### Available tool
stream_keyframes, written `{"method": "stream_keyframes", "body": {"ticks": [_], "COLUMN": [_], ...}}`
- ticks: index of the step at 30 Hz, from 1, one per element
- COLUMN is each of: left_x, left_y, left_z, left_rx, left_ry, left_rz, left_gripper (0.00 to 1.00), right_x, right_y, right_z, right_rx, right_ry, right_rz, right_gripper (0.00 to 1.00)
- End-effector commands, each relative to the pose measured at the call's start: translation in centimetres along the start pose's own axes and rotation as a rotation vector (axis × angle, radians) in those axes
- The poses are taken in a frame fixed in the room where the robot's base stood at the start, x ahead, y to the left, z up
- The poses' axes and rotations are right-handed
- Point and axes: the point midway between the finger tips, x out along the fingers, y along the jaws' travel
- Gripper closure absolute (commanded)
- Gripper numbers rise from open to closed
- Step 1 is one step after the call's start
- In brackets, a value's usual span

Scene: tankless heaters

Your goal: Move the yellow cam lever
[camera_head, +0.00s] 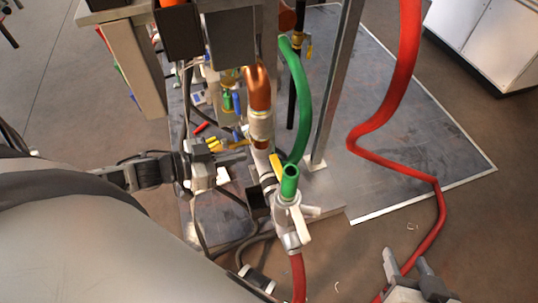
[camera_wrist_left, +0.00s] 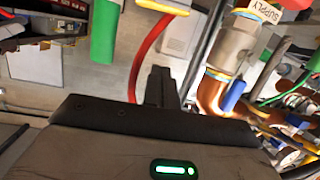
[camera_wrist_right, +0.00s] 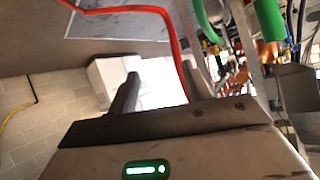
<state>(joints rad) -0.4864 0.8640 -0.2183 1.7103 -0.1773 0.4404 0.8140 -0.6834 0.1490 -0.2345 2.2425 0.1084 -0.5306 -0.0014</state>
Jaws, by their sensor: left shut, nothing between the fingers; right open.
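The yellow cam lever (camera_head: 277,167) is a short yellow handle on the pipe fitting beside the lower end of the green hose, in the middle of the head view. My left gripper (camera_head: 244,157) is shut and empty, its fingers pointing right toward the lever with a small gap. My right gripper (camera_head: 408,264) is open and empty at the lower right, well away from the lever. Its spread fingers also show in the right wrist view (camera_wrist_right: 162,88).
A green hose (camera_head: 302,95) rises behind the lever. A white valve handle (camera_head: 300,225) sits just below it. A metal post (camera_head: 339,85) stands to the right. A red hose (camera_head: 395,167) runs down toward my right gripper. Pipes and small valves crowd the area above my left gripper.

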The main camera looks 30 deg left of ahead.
Motion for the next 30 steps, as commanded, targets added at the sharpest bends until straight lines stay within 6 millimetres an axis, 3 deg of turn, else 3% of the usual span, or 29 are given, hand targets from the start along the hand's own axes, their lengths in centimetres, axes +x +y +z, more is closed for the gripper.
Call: {"method": "stream_keyframes", "body": {"ticks": [3, 8, 22, 24, 30], "left_x": [-0.8, -0.1, 9.3, 9.3, 9.7], "left_y": [-1.9, -2.2, -1.1, -1.1, -1.0], "left_z": [0.7, 0.5, 0.5, 2.4, 4.1], "left_rx": [0.012, 0.005, 0.005, -0.001, 0.002], "left_ry": [-0.013, -0.014, -0.01, -0.017, -0.015], "left_rz": [0.084, 0.114, 0.111, 0.109, 0.11], "left_gripper": [1.0, 1.0, 1.0, 1.0, 1.0], "right_x": [0.5, 0.6, 3.2, 3.8, 5.0], "right_y": [-0.2, -0.3, -0.2, -0.2, -0.6], "right_z": [0.8, 0.9, 3.9, 4.6, 6.0], "right_rx": [-0.003, -0.003, 0.007, 0.01, 0.016], "right_ry": [0.004, 0.004, -0.061, -0.068, -0.109], "right_rz": [-0.013, -0.018, -0.04, -0.046, -0.066], "right_gripper": [0.5, 0.5, 0.5, 0.5, 0.5]}}
